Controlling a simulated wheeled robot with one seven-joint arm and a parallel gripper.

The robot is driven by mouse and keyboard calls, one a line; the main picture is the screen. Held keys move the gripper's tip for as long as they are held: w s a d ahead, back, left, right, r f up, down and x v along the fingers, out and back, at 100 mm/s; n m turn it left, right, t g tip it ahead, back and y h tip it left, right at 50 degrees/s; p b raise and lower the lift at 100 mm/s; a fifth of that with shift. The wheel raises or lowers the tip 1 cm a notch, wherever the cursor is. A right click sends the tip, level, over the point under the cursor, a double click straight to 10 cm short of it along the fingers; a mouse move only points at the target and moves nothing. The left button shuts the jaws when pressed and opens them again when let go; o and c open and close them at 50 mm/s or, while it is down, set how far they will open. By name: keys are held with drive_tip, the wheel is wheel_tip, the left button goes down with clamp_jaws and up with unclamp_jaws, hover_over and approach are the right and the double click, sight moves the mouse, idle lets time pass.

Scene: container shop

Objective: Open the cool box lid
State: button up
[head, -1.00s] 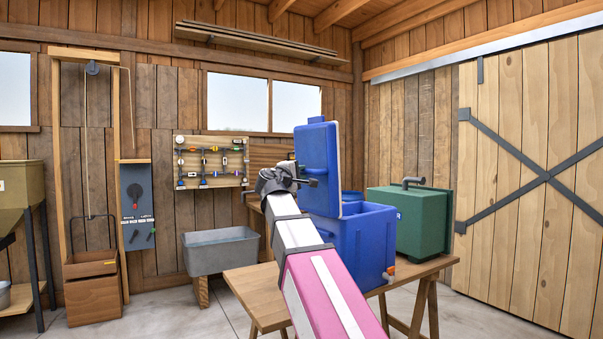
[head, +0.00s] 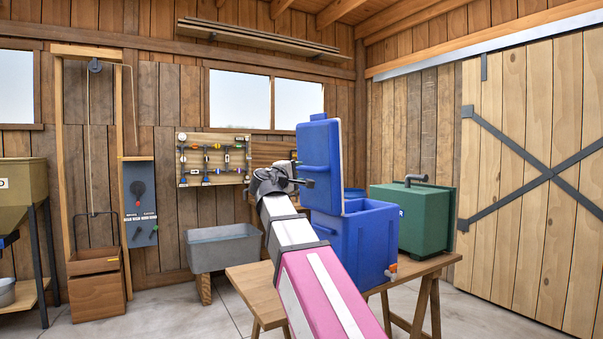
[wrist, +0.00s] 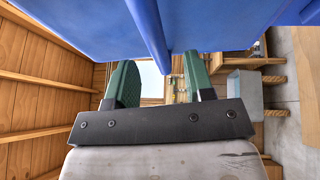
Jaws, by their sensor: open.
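The blue cool box (head: 365,243) stands on a wooden trestle table. Its lid (head: 321,158) stands upright, raised well clear of the box's opening. My gripper (head: 308,175) is at the left side of the raised lid in the head view. In the wrist view my gripper (wrist: 160,82) has its two green fingers apart with nothing between them. The blue lid (wrist: 200,25) fills the top of that view, very close to the fingertips. I cannot tell whether they touch.
A green box (head: 412,220) with a pipe handle stands right behind the cool box. The wooden table (head: 258,290) carries the cool box. A grey tub (head: 222,248) stands to the left, and open floor lies in front of it.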

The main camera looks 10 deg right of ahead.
drive_tip(key=r+v, duration=0.1)
drive_tip(key=v, duration=0.6)
drive_tip(key=shift+f, duration=0.5)
